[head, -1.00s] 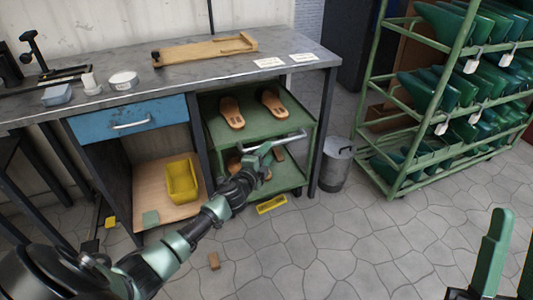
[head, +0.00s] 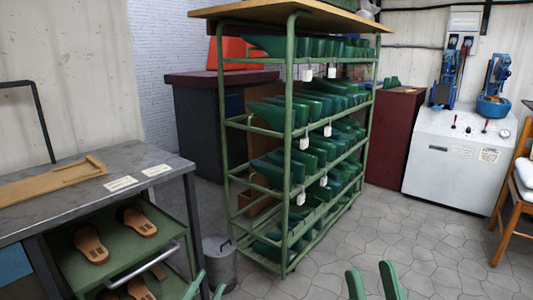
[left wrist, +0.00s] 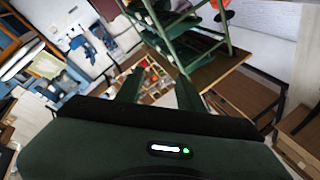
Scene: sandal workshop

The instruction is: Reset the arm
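My left gripper (head: 207,287) shows at the bottom edge of the head view, its two green fingertips apart with nothing between them. In the left wrist view its fingers (left wrist: 158,88) are also spread and empty. My right gripper (head: 371,270) stands upright at the bottom, right of centre, with its green fingers apart and empty. Both grippers are clear of the workbench and the rack in the head view. The arm links are out of view.
A grey workbench (head: 130,165) is at left, with a green tray (head: 70,265) of sandal soles (head: 90,243) and its handle (head: 145,265) beneath. A metal bin (head: 218,260) stands beside it. A green rack (head: 288,150) of shoe lasts is ahead. Floor (head: 420,250) at right is clear.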

